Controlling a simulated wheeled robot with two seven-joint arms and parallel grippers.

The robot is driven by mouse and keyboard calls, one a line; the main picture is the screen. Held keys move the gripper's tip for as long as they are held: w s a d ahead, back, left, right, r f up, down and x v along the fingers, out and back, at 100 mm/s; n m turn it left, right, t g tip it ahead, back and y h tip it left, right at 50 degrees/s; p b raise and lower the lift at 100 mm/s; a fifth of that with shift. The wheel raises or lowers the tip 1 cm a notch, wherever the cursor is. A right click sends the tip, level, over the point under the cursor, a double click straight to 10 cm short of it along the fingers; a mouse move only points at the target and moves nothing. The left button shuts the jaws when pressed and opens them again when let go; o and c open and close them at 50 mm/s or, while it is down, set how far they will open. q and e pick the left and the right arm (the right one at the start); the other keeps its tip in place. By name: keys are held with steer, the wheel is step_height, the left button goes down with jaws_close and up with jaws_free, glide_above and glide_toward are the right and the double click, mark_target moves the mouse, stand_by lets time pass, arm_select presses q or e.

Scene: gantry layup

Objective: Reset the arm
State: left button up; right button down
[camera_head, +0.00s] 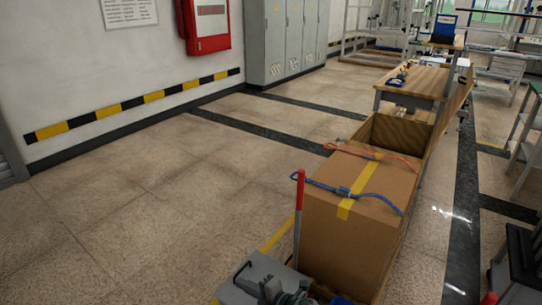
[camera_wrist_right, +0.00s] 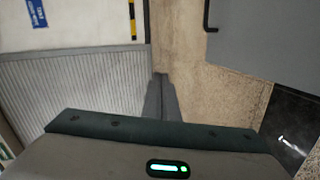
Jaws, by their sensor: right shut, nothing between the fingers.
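My right gripper (camera_wrist_right: 161,80) shows in the right wrist view. Its two dark fingers are pressed together, with nothing between them. They point away from the camera over a speckled floor, beside a ribbed grey panel. I cannot make out either gripper in the head view.
In the head view a cardboard box (camera_head: 352,205) with yellow tape and red and blue straps stands right of centre. A wooden-topped table (camera_head: 425,82) is behind it. Grey lockers (camera_head: 290,40) and a red wall cabinet (camera_head: 208,22) line the back. The floor (camera_head: 150,205) at left is clear.

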steer(key=s+d+f+m+h+p, duration=0.3)
steer(key=s+d+f+m+h, duration=0.3)
steer(key=s+d+f+m, duration=0.85)
arm_select(q)
steer(key=w+d+t, duration=0.1)
steer(key=w+d+t+p, duration=0.1)
steer(key=d, duration=0.1)
steer(key=shift+d+r+h, duration=0.1)
steer(key=shift+r+h, duration=0.05)
steer(key=shift+h, duration=0.25)
arm_select(e)
steer(key=s+d+f+m+g+h, duration=0.1)
steer(key=s+d+f+m, duration=0.2)
steer(key=s, duration=0.5)
steer(key=s+d+f+m+g+h, duration=0.1)
steer(key=s+d+f+m, duration=0.2)
steer(key=s, duration=0.6)
steer(key=s+d+f+m+g+h, duration=0.1)
steer(key=s+d+f+m+h, duration=0.1)
steer(key=s+d+f+m, duration=0.2)
steer(key=s+d+f, duration=0.3)
steer(key=s+f, duration=0.1)
steer(key=shift+s+g, duration=0.2)
steer(key=shift+g, duration=0.2)
arm_select(q)
steer(key=shift+c, duration=0.3)
